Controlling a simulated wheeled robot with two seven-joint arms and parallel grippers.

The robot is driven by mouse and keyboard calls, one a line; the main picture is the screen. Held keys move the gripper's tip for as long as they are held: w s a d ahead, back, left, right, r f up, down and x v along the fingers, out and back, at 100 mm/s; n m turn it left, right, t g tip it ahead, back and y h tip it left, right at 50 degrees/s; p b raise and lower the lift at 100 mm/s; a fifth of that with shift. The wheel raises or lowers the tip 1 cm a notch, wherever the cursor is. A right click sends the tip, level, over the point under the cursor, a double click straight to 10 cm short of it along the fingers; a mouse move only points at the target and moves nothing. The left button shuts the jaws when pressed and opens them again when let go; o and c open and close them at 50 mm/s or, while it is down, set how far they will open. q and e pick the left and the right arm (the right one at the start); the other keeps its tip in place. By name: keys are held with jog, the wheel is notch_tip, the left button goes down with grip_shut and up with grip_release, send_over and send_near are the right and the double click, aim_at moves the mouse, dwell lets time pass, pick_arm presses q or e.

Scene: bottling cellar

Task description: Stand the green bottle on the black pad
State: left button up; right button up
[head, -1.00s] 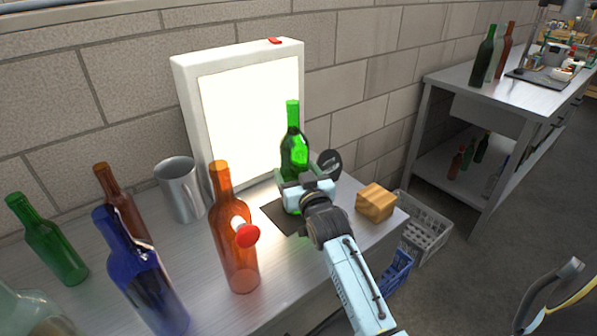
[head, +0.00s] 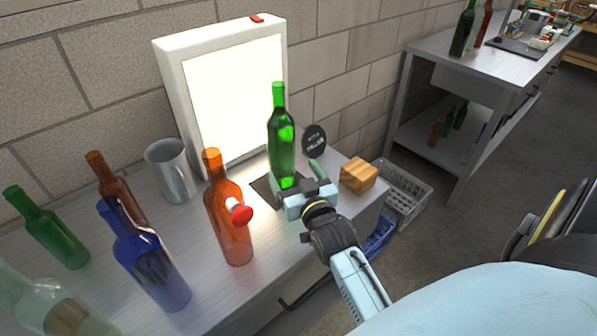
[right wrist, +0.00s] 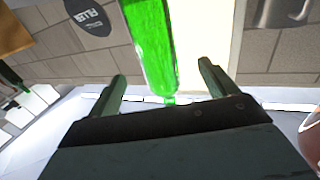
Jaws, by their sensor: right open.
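The green bottle (head: 281,140) stands upright on the black pad (head: 262,190) in front of the lit panel. Its foot is partly hidden by my right gripper (head: 299,182). That gripper is open, low beside the bottle on its near right side. In the right wrist view the green bottle (right wrist: 150,45) shows between and beyond the two spread fingers (right wrist: 162,76), with gaps on both sides. My left gripper is not in view.
An orange bottle (head: 228,215) with a red stopper-like piece stands left of the gripper. A wooden block (head: 358,175) and a round black sign (head: 314,140) stand to the right. A metal mug (head: 172,172), blue bottle (head: 150,265) and another green bottle (head: 50,230) stand further left.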

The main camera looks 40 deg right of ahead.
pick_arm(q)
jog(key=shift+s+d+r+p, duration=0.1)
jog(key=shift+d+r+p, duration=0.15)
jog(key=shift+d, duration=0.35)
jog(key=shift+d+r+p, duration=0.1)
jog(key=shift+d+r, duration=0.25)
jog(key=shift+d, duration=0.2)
pick_arm(e)
jog(key=shift+v, duration=1.2)
